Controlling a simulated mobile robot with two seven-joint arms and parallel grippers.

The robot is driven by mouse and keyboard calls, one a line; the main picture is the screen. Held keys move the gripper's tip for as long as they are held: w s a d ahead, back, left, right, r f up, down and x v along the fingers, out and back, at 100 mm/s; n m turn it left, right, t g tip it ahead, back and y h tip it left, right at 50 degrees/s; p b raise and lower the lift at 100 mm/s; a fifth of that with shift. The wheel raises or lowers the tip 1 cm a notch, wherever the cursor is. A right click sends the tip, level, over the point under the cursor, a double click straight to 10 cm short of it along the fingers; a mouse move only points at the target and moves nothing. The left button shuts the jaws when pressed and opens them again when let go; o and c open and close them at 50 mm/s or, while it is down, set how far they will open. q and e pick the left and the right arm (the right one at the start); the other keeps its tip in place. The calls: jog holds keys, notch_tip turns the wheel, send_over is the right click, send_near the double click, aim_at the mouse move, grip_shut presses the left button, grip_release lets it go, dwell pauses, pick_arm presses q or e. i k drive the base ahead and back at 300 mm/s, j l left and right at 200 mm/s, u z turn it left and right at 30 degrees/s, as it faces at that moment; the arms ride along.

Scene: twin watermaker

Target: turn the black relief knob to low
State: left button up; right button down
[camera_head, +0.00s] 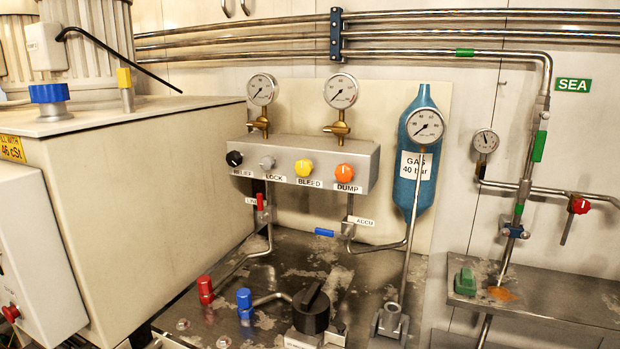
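The black relief knob (234,158) is at the left end of the grey manifold block (330,158). A label reading "RELIEF", partly hard to read, sits below it. Its pointer or setting is too small to tell. To its right on the same block are the grey lock knob (267,162), the yellow bleed knob (303,168) and the orange dump knob (345,172). Neither of my grippers shows in the head view.
A large beige cabinet (150,190) stands close to the left of the relief knob. Two gauges (262,90) rise above the block. Red (205,290) and blue (244,298) caps and a larger black knob (311,308) stand below. A blue gas bottle (407,205) is right.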

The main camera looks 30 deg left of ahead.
aim_at(234, 158)
jog(key=u, duration=1.35)
